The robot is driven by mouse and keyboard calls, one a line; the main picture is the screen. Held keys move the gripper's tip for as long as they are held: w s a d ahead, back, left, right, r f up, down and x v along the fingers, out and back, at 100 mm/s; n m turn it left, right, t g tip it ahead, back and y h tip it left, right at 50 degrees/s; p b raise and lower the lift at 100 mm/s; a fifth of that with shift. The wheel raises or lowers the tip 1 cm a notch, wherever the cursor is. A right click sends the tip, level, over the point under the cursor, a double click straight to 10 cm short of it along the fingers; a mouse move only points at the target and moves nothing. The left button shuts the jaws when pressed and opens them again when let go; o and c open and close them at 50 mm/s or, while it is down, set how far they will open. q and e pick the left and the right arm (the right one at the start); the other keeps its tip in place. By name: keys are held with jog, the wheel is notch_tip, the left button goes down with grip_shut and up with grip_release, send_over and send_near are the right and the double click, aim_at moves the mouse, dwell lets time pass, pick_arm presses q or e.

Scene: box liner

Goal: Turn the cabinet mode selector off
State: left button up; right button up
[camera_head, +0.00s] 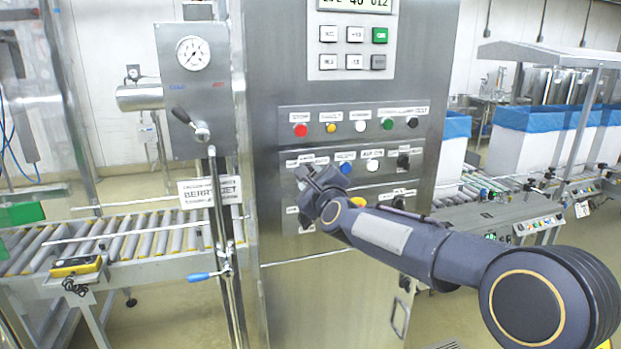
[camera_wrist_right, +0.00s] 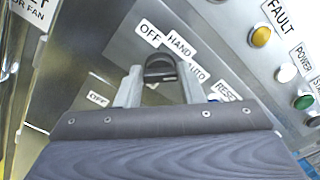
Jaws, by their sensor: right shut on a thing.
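The mode selector is a black knob (camera_wrist_right: 160,68) on the steel cabinet (camera_head: 290,90), with OFF, HAND and AUTO labels around it in the right wrist view. My right gripper (camera_wrist_right: 160,88) has one finger on each side of the knob and is shut on it. Which label the knob points at is not clear. In the head view my right gripper (camera_head: 312,188) is at the left end of the panel's second row and hides the selector. My left gripper is not in view.
Beside my gripper are a blue button (camera_head: 346,168), a white button (camera_head: 372,165) and another black selector (camera_head: 403,160). A row of coloured buttons, with a red one (camera_head: 300,130), is above. A roller conveyor (camera_head: 120,236) stands left, with blue-lined boxes (camera_head: 525,120) at right.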

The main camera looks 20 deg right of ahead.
jog(key=shift+n, duration=0.4)
jog(key=shift+f+n, duration=0.15)
jog(key=shift+n, duration=2.7)
jog(key=shift+f+n, duration=0.2)
jog(key=shift+n, duration=2.6)
jog(key=shift+f+n, duration=0.15)
jog(key=shift+n, duration=2.7)
jog(key=o, duration=1)
jog(key=shift+s, duration=0.1)
